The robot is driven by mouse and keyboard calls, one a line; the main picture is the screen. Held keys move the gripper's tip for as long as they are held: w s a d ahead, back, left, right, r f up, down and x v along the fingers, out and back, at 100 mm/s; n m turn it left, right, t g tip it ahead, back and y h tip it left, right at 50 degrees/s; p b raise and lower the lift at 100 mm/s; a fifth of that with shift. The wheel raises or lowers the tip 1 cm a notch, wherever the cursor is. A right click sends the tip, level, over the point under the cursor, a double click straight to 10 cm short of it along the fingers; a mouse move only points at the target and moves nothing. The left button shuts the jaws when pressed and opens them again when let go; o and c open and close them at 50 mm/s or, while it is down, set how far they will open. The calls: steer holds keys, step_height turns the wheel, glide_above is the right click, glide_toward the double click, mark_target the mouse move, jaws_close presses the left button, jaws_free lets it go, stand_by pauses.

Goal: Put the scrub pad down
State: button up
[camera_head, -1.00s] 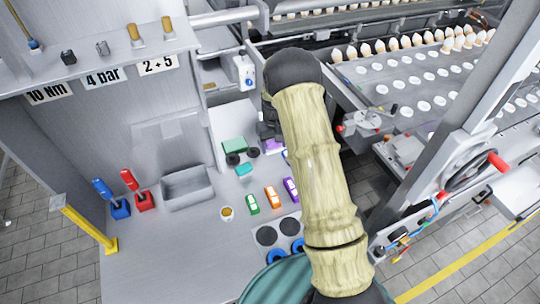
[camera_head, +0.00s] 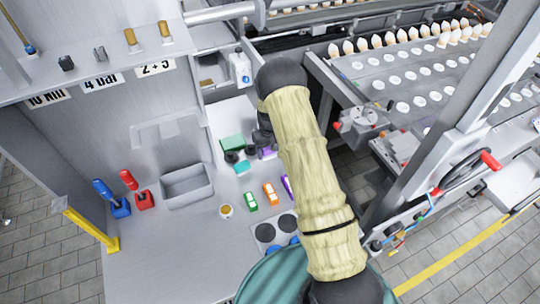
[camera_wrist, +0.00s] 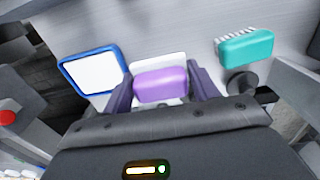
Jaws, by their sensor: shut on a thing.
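My gripper (camera_wrist: 161,84) is shut on a purple pad, which I take for the scrub pad (camera_wrist: 161,85). The pad sits between the two purple fingers in the wrist view. In the head view the purple pad (camera_head: 267,153) shows just below my gripper (camera_head: 263,143), close to the worktop (camera_head: 165,250). A white patch shows behind the pad; I cannot tell whether they touch. A white plate with a blue rim (camera_wrist: 93,74) lies left of the pad in the wrist view. The pad's underside is hidden.
A teal brush (camera_wrist: 246,47) lies to the right in the wrist view. A green block (camera_head: 232,142) stands left of my gripper. Small green (camera_head: 251,201) and orange (camera_head: 270,194) pieces and a grey bin (camera_head: 186,186) are on the worktop. Its front left is clear.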

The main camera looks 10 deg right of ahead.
mark_target(270, 162)
steer(key=shift+s+d, duration=0.1)
steer(key=shift+d, duration=0.05)
steer(key=shift+d+f+p, duration=0.15)
steer(key=shift+f+p, duration=0.2)
steer(key=shift+f, duration=0.3)
steer(key=shift+f+p, duration=0.3)
steer(key=shift+f, duration=1.25)
steer(key=o, duration=0.8)
steer(key=shift+c, duration=0.2)
step_height(270, 162, up, 12)
steer(key=b, duration=0.3)
steer(key=shift+f, duration=0.2)
steer(key=shift+r, duration=0.35)
